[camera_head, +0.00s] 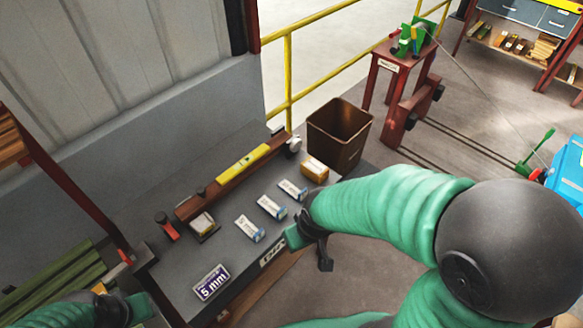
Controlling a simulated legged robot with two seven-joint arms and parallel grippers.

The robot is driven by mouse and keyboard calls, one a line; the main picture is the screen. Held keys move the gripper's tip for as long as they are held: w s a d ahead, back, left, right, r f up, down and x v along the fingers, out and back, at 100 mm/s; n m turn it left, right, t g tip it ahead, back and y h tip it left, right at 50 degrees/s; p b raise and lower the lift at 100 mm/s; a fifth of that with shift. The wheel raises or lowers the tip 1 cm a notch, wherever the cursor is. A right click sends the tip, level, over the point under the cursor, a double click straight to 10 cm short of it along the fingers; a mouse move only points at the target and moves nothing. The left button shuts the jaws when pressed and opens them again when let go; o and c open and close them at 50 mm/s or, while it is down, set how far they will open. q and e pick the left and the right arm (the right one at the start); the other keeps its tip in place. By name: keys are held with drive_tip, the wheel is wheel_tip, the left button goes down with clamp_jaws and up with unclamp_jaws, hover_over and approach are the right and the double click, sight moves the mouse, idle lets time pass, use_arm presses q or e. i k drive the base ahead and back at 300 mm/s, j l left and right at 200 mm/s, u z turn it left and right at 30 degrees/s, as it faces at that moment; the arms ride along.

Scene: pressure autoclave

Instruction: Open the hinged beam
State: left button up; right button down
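A long reddish-brown beam (213,196) lies along the back of the grey workbench (175,272), with a yellow strip (243,163) on its top. It appears lowered along the bench. A pale round knob (294,144) is at its right end. A small block with a light top (202,223) is by its left end. My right gripper (309,249) is at the bench's front edge, well apart from the beam; its fingers look spread and empty. My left gripper (128,309) is at the lower left, beside the bench; its finger opening cannot be made out.
Several small labelled boxes (270,207) and a purple "5 mm" sign (211,282) are on the bench. A red-handled item (167,227) stands at its left. A brown bin (339,134) and yellow railing (289,70) are behind. Green slats (60,279) lie at left.

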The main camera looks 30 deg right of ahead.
sight(205, 198)
drive_tip(key=z, duration=0.35)
drive_tip(key=i+l+u, duration=0.45)
drive_tip(key=i+l, duration=0.45)
drive_tip(key=i+j, duration=0.05)
